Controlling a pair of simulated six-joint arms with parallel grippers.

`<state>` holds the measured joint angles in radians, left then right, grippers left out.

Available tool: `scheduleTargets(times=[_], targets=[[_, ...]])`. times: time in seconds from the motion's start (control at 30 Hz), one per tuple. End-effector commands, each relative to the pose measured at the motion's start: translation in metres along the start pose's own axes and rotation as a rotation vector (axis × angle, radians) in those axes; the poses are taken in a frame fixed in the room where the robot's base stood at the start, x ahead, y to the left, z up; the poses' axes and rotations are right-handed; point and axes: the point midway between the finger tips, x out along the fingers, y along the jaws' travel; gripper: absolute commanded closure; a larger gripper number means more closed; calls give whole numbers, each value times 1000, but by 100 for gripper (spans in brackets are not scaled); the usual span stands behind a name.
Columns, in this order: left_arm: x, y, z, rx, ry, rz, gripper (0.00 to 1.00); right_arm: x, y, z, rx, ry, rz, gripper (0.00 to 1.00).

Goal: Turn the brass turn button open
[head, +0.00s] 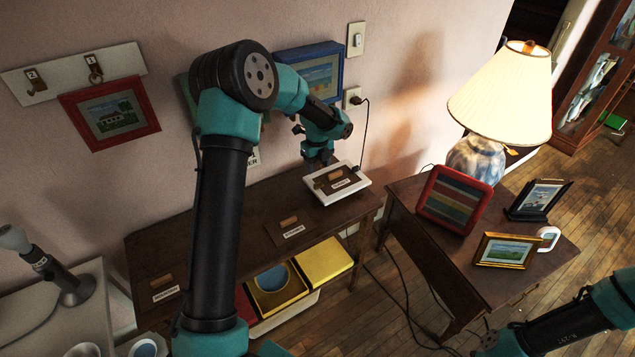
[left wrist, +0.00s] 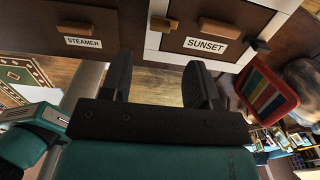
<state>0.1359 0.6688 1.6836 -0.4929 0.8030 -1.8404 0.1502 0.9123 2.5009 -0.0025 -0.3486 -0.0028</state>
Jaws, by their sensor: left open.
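A brown panel labelled SUNSET (left wrist: 221,37), with a wooden pull (left wrist: 219,28), sits inside a white frame (left wrist: 272,21). In the head view the white frame (head: 365,185) is at the right end of the dark table. My left gripper (left wrist: 160,82) is open and empty, apart from both. In the head view my left gripper (head: 318,161) is just behind the frame. My right gripper (head: 486,340) is at the lower right, its fingers unclear.
Other labelled panels, one marked STEAMER (left wrist: 84,43), lie along the dark table (head: 235,210). A side table (head: 480,285) at the right holds a lit lamp (head: 500,95) and a red frame (head: 460,198). A cord hangs from the wall outlet behind the white frame.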

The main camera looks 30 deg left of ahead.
Motion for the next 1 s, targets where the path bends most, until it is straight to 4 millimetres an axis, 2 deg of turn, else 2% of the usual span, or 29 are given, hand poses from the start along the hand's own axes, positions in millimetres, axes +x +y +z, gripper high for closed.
scheduleTargets(times=[0.2, 0.43, 0.6, 0.87, 1.0], targets=[[39, 0, 0, 0, 1, 3, 45, 0, 0, 0, 0, 0, 0, 57], [71, 0, 0, 0, 0, 1, 45, 0, 0, 0, 0, 0, 0, 57], [81, 0, 0, 0, -1, 0, 45, 0, 0, 0, 0, 0, 0, 57], [82, 0, 0, 0, -1, -1, 45, 0, 0, 0, 0, 0, 0, 57], [82, 0, 0, 0, -1, 0, 56, 0, 0, 0, 0, 0, 0, 57]])
